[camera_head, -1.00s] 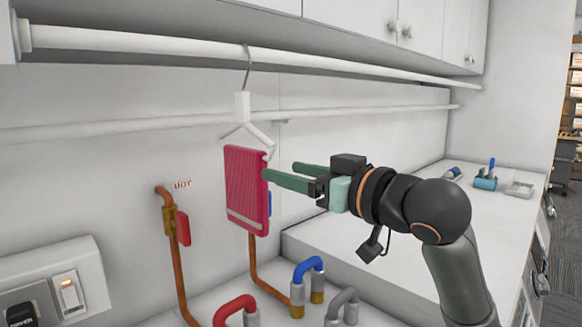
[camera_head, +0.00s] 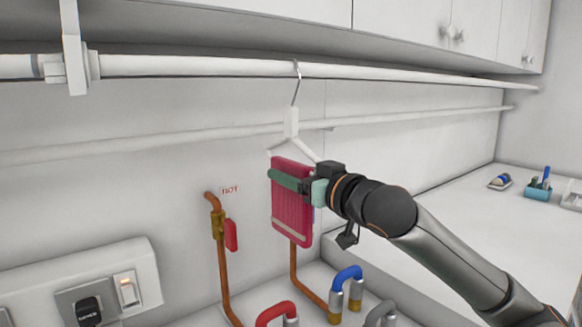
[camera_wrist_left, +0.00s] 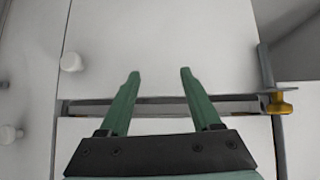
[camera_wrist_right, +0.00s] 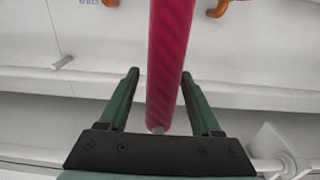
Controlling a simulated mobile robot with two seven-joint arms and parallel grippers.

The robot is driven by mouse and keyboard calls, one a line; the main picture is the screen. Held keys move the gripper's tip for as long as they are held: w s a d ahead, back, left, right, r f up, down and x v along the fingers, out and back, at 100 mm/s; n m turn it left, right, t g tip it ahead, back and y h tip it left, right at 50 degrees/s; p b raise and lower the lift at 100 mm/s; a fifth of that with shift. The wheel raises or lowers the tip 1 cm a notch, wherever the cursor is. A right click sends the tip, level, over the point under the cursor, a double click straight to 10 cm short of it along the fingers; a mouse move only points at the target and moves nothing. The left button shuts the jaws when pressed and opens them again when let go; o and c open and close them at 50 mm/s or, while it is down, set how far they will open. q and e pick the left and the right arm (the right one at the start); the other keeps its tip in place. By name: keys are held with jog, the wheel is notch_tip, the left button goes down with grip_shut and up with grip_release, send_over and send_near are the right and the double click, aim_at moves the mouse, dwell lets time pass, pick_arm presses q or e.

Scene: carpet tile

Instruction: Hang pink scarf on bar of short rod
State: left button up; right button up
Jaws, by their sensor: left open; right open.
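The pink scarf (camera_head: 292,215) hangs folded over a white hanger (camera_head: 291,122). The hanger's wire hook is over the front white rod (camera_head: 200,67). A second, thinner white rod (camera_head: 180,142) runs lower along the wall; I cannot tell which one is the short rod. My right gripper (camera_head: 285,181) is open, with one finger across the front of the scarf's upper part. In the right wrist view the scarf (camera_wrist_right: 168,60) is edge-on between the two open fingers (camera_wrist_right: 160,85), apart from both. My left gripper (camera_wrist_left: 158,75) is open and empty, outside the head view.
White cabinets (camera_head: 400,20) hang above the rods. Copper pipes (camera_head: 222,265), red and blue handles (camera_head: 348,272) and a switch box (camera_head: 110,285) lie below and left. Cabinet fronts with knobs (camera_wrist_left: 70,62) face my left gripper.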

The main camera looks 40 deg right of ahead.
jog(key=shift+w, duration=0.3)
grip_shut()
dwell(0.5)
